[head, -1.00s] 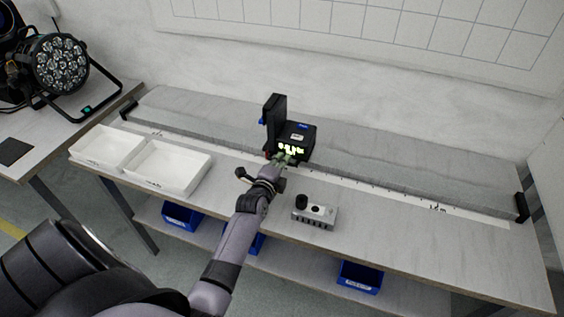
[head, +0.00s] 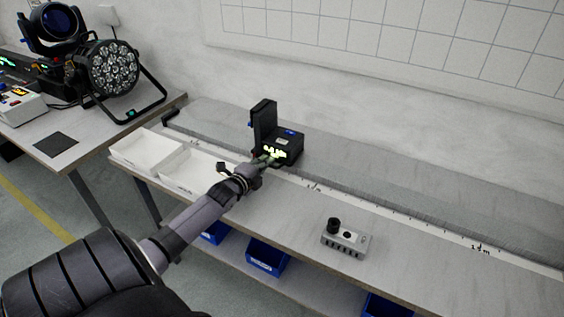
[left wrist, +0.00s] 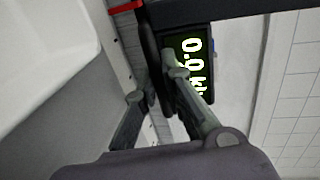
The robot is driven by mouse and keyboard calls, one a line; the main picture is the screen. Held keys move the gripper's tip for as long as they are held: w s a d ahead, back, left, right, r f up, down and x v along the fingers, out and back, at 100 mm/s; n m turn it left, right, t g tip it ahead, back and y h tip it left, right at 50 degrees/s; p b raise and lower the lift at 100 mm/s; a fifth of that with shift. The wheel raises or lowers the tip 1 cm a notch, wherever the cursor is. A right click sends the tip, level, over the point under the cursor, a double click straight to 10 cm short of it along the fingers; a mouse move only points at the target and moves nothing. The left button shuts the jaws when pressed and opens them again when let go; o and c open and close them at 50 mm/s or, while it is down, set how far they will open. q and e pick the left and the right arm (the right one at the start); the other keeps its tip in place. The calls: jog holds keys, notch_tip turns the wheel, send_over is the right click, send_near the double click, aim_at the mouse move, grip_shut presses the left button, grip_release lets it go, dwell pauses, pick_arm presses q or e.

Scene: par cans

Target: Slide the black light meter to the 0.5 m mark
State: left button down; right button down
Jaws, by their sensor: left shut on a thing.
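The black light meter (head: 284,146), with an upright black plate and a lit display, sits on the long grey rail (head: 350,180) on the bench. A white scale strip (head: 395,215) with marks runs along the rail's front; a mark reading about 1 m shows at the right, and the other marks are too small to read. My left gripper (head: 267,158) is at the meter's front, shut on it. In the left wrist view, the fingers (left wrist: 153,80) close around a black edge of the meter (left wrist: 190,75), whose display reads 0.0. My right gripper is not in view.
Two white trays (head: 148,140) stand on the bench left of the meter, partly behind my left arm. The rail is clear right of the meter.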

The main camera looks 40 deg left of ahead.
pick_arm(q)
jog(key=shift+s+a, duration=0.15)
jog(key=shift+a, duration=0.4)
jog(key=shift+s+a, duration=0.15)
jog(key=shift+a, duration=0.35)
jog(key=c, duration=1.7)
grip_release()
jog(key=v, duration=1.2)
jog(key=shift+c, duration=0.3)
